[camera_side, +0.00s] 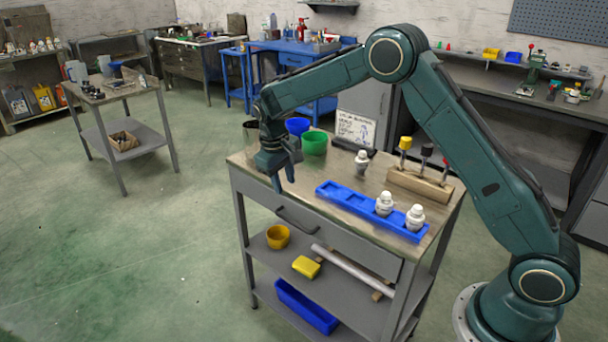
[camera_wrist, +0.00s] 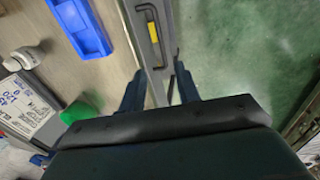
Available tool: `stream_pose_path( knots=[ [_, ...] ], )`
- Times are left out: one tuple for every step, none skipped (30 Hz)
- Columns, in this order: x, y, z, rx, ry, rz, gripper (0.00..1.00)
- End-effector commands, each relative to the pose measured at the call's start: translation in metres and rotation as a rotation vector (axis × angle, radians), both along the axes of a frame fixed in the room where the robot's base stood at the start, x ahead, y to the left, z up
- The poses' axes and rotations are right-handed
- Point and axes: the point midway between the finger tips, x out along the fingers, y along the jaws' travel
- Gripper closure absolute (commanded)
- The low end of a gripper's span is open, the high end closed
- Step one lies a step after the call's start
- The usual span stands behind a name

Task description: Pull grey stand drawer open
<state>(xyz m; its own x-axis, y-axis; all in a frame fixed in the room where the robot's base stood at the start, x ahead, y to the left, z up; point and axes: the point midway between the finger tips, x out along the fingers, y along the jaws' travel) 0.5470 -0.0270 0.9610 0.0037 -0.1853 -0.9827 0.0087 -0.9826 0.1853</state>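The grey stand (camera_side: 432,262) is in the middle of the side view, with a wooden-looking top. Its drawer (camera_side: 345,245) is under the top and looks shut, with its front about flush. A dark bar handle (camera_side: 296,222) is on the drawer front; it also shows in the wrist view (camera_wrist: 153,26), ahead of the fingers. My gripper (camera_side: 281,183) points down at the stand's front edge, left of and above the handle, and does not touch it. In the wrist view my gripper (camera_wrist: 160,90) has its two fingers wide apart with nothing held.
On the stand top are a blue tray (camera_side: 345,193) with white bottles, a wooden rack (camera_side: 420,186), a loose white bottle (camera_side: 361,162) and a green cup (camera_side: 314,143). The lower shelf holds a yellow bowl (camera_side: 278,237) and yellow block (camera_side: 306,267). Floor before the stand is clear.

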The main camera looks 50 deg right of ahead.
Motion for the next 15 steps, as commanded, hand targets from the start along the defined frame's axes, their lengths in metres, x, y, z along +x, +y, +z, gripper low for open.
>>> stream_pose_path(
  knots=[
    [0.001,0.0,-0.002,-0.001,0.002,0.001,0.67],
    [0.001,0.0,-0.002,-0.001,0.002,0.001,0.67],
    [0.001,0.0,-0.003,-0.001,0.003,0.0,0.67],
    [0.001,0.0,-0.003,-0.001,0.002,0.001,0.67],
    [0.001,0.0,-0.003,-0.001,0.002,0.001,0.67],
    [0.001,0.0,-0.003,-0.001,0.002,0.001,0.67],
    [0.001,0.0,-0.003,-0.001,0.002,0.001,0.67],
    [0.001,0.0,-0.003,-0.001,0.003,0.0,0.67],
    [0.001,0.0,-0.004,-0.001,0.003,0.0,0.67],
    [0.001,0.0,-0.005,-0.001,0.003,0.0,0.67],
    [0.001,-0.001,-0.006,-0.001,0.003,0.0,0.67],
    [0.001,-0.001,-0.008,-0.001,0.003,0.0,0.67],
    [0.001,-0.001,-0.01,-0.001,0.003,0.0,0.67],
    [0.001,-0.002,-0.012,-0.001,0.003,0.0,0.67],
    [0.001,-0.002,-0.015,-0.001,0.003,0.0,0.67]
  ],
)
